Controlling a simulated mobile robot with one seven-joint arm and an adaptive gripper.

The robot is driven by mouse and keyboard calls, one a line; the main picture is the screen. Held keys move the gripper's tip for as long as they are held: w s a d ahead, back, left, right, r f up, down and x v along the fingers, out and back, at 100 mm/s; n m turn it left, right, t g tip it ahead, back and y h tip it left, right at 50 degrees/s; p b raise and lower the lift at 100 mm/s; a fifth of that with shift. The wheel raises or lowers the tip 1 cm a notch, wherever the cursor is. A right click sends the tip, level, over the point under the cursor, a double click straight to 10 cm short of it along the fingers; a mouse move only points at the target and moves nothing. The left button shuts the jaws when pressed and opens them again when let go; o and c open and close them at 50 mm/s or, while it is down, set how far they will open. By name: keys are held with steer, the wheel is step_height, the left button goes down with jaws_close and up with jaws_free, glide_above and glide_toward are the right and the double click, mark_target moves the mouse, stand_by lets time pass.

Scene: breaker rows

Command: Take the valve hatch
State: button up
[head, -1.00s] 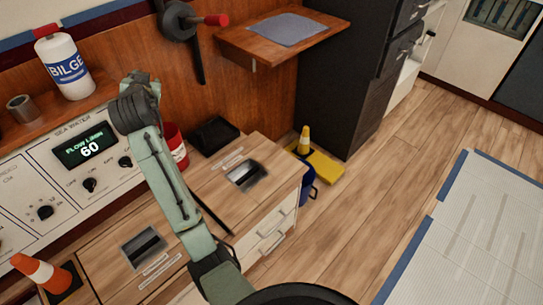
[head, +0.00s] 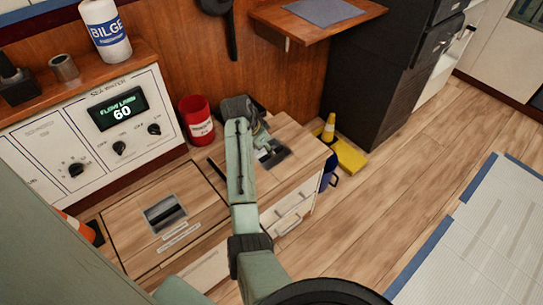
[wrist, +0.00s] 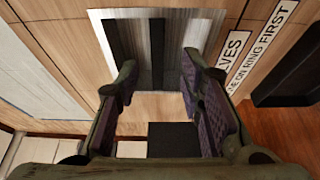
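The valve hatch is a light wood panel (head: 292,172) at the right of the counter top in the head view, with a metal pull plate (head: 275,158) set in it. The wrist view shows this plate (wrist: 178,28) with dark slots and a bar between them. A label (wrist: 262,45) beside it ends in "LVES" and "ON RING FIRST". My gripper (wrist: 158,72) is open and empty, its two fingers apart in front of the plate. I cannot tell whether they touch it. In the head view my arm's end partly hides the plate.
A second hatch with a similar plate (head: 163,212) lies to the left. A red canister (head: 196,120) and the control panel (head: 110,120) stand behind.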

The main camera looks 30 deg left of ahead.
steer(key=shift+d+p+x, duration=0.2)
steer(key=shift+p+x, duration=0.15)
steer(key=shift+x, duration=2.1)
steer(key=shift+f, duration=0.1)
steer(key=shift+c, duration=0.4)
jaws_close()
steer(key=shift+w, duration=0.1)
